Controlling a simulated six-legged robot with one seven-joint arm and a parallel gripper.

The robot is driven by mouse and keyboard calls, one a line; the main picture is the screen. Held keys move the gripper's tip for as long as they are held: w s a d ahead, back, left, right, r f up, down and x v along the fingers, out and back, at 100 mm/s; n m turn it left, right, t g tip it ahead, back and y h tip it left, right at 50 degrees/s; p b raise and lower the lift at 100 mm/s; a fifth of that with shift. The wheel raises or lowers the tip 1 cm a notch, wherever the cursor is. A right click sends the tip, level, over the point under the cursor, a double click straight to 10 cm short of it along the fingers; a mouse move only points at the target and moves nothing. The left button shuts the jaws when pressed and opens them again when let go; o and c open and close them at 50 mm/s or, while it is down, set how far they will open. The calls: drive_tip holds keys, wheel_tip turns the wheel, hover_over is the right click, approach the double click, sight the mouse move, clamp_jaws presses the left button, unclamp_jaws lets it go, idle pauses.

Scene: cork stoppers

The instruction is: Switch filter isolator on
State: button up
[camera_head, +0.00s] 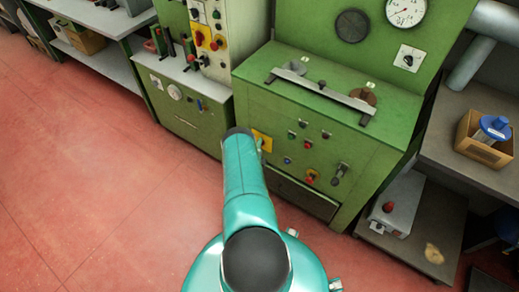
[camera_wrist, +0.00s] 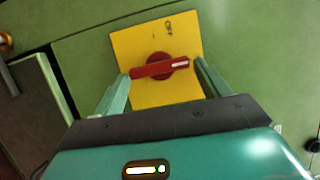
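The isolator is a yellow square plate (camera_wrist: 135,50) with a red rotary handle (camera_wrist: 160,67) on a round red hub. In the wrist view the handle lies nearly level, its right end slightly higher and bearing a pale mark.
The green machine (camera_head: 310,115) carries several buttons and a lever (camera_head: 339,173) right of the plate. A bar (camera_head: 320,91) lies on its ledge. A grey box with a red knob (camera_head: 397,205) stands at lower right. Red floor (camera_head: 90,180) is clear at left.

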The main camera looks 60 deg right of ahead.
drive_tip(key=shift+o, duration=0.9)
drive_tip(key=v, duration=1.4)
drive_tip(key=shift+d+f, duration=0.1)
